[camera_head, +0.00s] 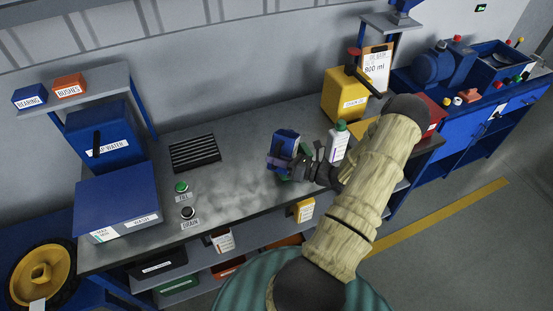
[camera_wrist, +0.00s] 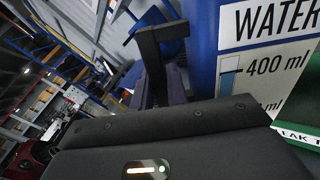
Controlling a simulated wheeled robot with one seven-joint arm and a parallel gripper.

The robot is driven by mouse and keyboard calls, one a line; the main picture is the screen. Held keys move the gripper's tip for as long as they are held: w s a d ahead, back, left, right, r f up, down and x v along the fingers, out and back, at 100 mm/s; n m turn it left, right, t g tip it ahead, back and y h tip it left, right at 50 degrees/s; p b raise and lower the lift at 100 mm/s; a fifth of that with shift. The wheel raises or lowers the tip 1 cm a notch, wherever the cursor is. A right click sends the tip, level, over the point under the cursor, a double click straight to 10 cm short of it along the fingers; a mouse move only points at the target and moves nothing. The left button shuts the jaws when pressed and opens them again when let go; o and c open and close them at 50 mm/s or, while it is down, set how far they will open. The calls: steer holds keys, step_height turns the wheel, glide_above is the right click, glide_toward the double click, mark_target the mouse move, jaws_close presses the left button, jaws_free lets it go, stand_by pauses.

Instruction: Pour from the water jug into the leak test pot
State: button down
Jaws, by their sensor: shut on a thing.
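The water jug (camera_head: 287,141) is blue with a white label. It is over the right part of the grey bench. In the wrist view the jug (camera_wrist: 203,45) fills the upper right, its label reading WATER and 400 ml. My gripper (camera_head: 279,162) is shut on the jug, at its black handle (camera_wrist: 150,45) as the wrist view shows. The leak test pot (camera_wrist: 302,135) is green with a white label, partly cut off at the right edge of the wrist view, close to the jug. In the head view the pot is mostly hidden by my gripper and the jug.
A white bottle with a green cap (camera_head: 338,142) stands right of my gripper. A yellow can (camera_head: 344,95) and a clipboard reading 800 ml (camera_head: 376,68) are behind. A slotted drain grate (camera_head: 195,152) and green and black buttons (camera_head: 181,187) are left. The bench (camera_head: 235,165) between is clear.

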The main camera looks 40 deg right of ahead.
mark_target(278, 151)
steer(key=shift+w+d+r+m+p, duration=0.1)
steer(key=shift+r+m+p, duration=0.8)
steer(key=shift+p, duration=0.35)
steer(key=shift+w+d+r+m+p, duration=0.1)
steer(key=shift+d+r+m+p, duration=0.05)
steer(key=shift+m+p, duration=0.3)
steer(key=shift+w+d+r+m+p, duration=0.15)
steer(key=shift+m+p, duration=0.15)
steer(key=shift+m, duration=0.25)
stand_by(0.6)
steer(key=shift+d+m, duration=0.1)
steer(key=shift+m, duration=0.2)
steer(key=shift+d+r+m+p, duration=0.15)
steer(key=shift+r+m+p, duration=0.05)
steer(key=shift+m+p, duration=0.25)
steer(key=shift+w+d, duration=0.1)
steer(key=shift+w, duration=0.05)
steer(key=shift+m, duration=0.25)
steer(key=shift+w+d+m, duration=0.2)
steer(key=shift+d+m, duration=0.15)
steer(key=shift+m, duration=0.15)
steer(key=shift+p, duration=0.3)
